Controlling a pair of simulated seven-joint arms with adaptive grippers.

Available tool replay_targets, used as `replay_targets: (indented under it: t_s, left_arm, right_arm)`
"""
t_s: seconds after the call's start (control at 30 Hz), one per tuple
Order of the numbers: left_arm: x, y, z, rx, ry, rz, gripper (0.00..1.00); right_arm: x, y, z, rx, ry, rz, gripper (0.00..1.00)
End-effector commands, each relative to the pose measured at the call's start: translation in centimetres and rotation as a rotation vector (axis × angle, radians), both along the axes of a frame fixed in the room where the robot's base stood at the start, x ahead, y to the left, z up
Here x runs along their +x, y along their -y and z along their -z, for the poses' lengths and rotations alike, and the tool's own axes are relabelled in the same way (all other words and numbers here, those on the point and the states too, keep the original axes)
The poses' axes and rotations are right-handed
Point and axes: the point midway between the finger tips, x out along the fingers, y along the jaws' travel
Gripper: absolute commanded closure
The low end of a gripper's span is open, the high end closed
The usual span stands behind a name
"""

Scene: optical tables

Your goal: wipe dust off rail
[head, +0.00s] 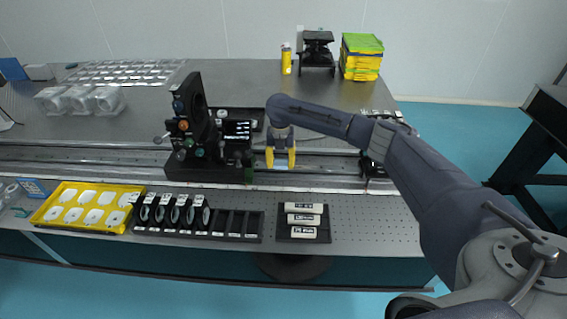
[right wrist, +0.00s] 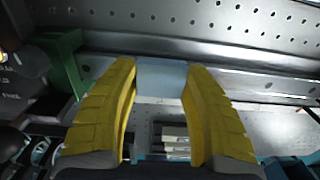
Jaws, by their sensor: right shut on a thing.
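The metal rail (head: 325,181) runs left to right along the table. In the right wrist view the rail (right wrist: 270,84) crosses behind the fingers. My right gripper (head: 281,160) is over the rail, right of the black optical mount. In the right wrist view its yellow fingers (right wrist: 161,72) are shut on a pale blue-white wipe (right wrist: 162,82), which lies between the tips at the rail. I cannot tell whether the wipe presses on the rail. No dust can be made out on the rail. My left gripper is not in view.
A black optical mount (head: 192,125) with knobs stands on the rail close left of the gripper. A green part (right wrist: 63,60) is near the left finger. A yellow tray (head: 62,221), a black lens rack (head: 224,237) and a label-block tray (head: 284,234) lie along the front.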

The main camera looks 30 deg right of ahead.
Motion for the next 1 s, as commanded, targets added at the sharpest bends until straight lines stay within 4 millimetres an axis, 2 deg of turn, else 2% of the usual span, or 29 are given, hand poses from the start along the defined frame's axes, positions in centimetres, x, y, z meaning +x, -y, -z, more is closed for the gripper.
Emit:
replay_targets:
  t_s: [0.2,0.27,1.0]
  left_arm:
    - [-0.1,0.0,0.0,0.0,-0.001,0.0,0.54]
    - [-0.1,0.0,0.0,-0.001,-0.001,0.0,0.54]
    - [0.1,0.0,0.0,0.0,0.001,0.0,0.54]
  right_arm:
    - [0.4,-0.5,-0.4,0.001,0.001,0.012,0.8]
    - [0.5,-0.6,-2.0,0.001,0.005,0.008,0.8]
    - [0.6,-1.1,-8.0,-0.001,0.001,0.001,0.8]
